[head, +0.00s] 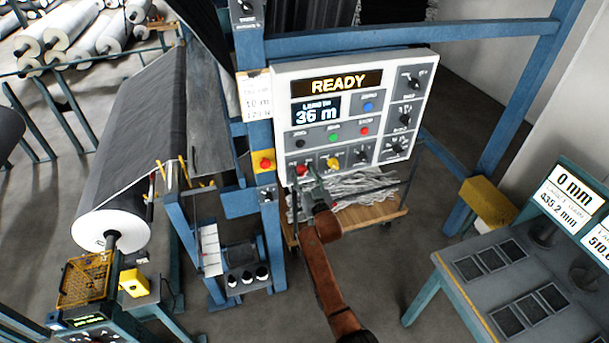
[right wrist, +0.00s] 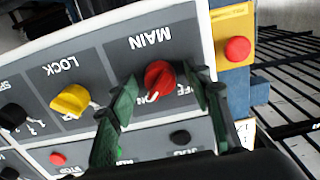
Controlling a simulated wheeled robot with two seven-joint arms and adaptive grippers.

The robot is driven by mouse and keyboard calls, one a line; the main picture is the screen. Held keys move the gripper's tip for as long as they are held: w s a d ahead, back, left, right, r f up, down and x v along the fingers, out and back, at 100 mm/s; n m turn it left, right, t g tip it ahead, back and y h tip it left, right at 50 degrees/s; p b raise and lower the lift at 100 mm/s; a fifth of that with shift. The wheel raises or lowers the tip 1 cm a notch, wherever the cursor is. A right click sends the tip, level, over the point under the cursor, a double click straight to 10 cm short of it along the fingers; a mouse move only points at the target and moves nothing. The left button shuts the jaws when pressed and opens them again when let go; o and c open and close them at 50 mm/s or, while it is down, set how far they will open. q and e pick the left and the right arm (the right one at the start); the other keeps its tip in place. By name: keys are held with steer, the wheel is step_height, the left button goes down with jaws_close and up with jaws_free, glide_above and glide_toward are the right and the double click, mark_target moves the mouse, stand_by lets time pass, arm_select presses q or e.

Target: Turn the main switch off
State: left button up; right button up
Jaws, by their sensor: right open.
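The main switch is a red rotary knob (right wrist: 160,76) under the label MAIN on the grey control panel; the right wrist view shows it upside down. In the head view the red knob (head: 302,170) is at the panel's lower left, partly covered by my gripper. My right gripper (head: 307,181) is open in front of it. In the right wrist view the green fingers of my right gripper (right wrist: 166,84) stand on either side of the knob. I cannot tell whether they touch it. The OFF lettering is partly hidden by a finger. My left gripper is not in view.
A yellow LOCK knob (right wrist: 71,101) sits beside the main switch. A red button on a yellow box (head: 263,162) is close on the other side. The panel's display (head: 337,84) reads READY. A blue frame post (head: 252,120) stands left of the panel.

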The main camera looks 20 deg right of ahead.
steer(key=c, duration=1.2)
steer(key=shift+o, duration=0.2)
steer(key=n, duration=0.4)
steer(key=shift+d+n, duration=0.1)
steer(key=shift+n, duration=0.3)
steer(key=n+b, duration=0.1)
steer(key=n, duration=0.3)
steer(key=shift+n, duration=0.3)
steer(key=n, duration=0.4)
steer(key=shift+n, duration=2.2)
